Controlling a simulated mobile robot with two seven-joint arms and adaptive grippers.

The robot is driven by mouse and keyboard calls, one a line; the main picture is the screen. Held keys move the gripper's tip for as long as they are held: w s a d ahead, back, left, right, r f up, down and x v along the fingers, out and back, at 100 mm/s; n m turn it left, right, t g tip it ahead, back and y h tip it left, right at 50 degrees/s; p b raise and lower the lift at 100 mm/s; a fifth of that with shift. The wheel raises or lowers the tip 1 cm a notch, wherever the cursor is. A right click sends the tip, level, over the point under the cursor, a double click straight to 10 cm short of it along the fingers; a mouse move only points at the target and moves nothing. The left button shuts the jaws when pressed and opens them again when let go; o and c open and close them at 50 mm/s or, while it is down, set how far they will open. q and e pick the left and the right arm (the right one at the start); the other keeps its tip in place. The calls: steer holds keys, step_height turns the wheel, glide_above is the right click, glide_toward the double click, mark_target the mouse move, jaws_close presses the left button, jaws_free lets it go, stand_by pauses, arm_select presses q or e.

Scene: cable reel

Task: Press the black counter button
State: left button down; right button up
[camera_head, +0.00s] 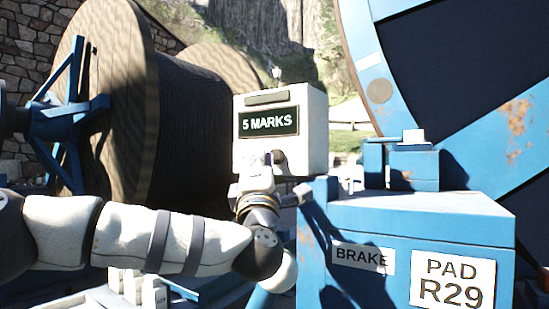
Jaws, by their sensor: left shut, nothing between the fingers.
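The counter is a pale box (311,125) with a dark display (268,123) that reads "5 MARKS". A dark rounded piece (281,158) shows on its front below the display, just right of my gripper. I cannot tell whether it is the black button or part of my gripper. My left gripper (262,160) is shut and empty, in front of the lower face of the box, and its wrist covers the area below. I cannot tell whether its fingertips touch the box. My right gripper is not in view.
A large reel (122,110) wound with dark cable stands behind at left. A blue housing (420,220) with a "BRAKE" label (363,258) and a "PAD R29" plate (452,281) stands at right. A big blue wheel frame (375,60) rises behind it.

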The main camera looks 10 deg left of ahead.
arm_select(q)
steer(key=shift+w, duration=0.2)
steer(key=shift+w+d, duration=0.25)
steer(key=shift+w, duration=0.3)
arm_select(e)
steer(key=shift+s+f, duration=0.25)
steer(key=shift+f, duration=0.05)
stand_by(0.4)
arm_select(q)
steer(key=shift+s, duration=0.1)
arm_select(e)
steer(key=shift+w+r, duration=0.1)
arm_select(q)
steer(key=shift+s+a+p, duration=0.3)
steer(key=shift+s, duration=0.55)
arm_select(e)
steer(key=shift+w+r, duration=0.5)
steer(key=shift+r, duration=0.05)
arm_select(q)
steer(key=shift+f, duration=0.1)
